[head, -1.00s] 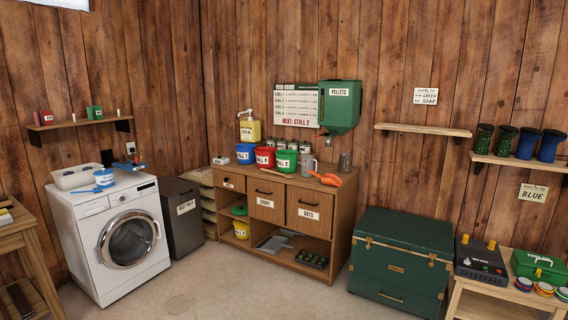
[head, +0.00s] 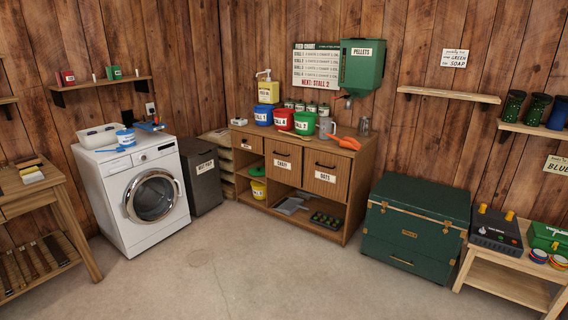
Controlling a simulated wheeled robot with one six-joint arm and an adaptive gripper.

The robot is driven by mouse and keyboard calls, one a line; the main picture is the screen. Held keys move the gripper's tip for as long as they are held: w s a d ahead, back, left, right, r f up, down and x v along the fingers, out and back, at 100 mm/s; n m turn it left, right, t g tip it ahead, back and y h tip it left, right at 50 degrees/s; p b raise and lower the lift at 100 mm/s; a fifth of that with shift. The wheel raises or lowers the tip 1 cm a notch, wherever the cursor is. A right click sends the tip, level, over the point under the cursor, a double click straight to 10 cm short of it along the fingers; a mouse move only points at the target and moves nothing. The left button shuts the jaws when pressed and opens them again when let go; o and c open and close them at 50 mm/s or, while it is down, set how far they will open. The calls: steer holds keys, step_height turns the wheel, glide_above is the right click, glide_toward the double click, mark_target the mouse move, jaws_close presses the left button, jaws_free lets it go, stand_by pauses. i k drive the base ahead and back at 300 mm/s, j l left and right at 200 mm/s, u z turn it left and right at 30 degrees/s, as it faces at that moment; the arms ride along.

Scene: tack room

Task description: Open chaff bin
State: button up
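The chaff bin (head: 283,165) is the middle wooden front of the feed cabinet (head: 330,217), with a dark handle near its top and a label that seems to read CHAFF. It looks shut, level with the oats bin (head: 325,180) to its right, which also looks shut. My gripper is not in view.
Several buckets, a jug and an orange scoop (head: 345,142) stand on the cabinet top. A green trunk (head: 415,225) stands to its right, a dark bin (head: 202,175) and washing machine (head: 135,195) to its left. The floor (head: 240,270) in front is clear.

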mark_target(284, 161)
steer(key=i+j+u, duration=0.3)
steer(key=i, duration=0.8)
steer(key=i+j+u, duration=0.1)
steer(key=i+u, duration=0.2)
steer(key=i, duration=0.8)
steer(key=i+j+z, duration=0.2)
steer(key=i+z, duration=0.25)
steer(key=i, duration=0.25)
steer(key=i+j+z, duration=0.5)
steer(key=i, duration=0.2)
steer(key=i+j+z, duration=0.45)
steer(key=i+j, duration=0.15)
steer(key=j, duration=0.05)
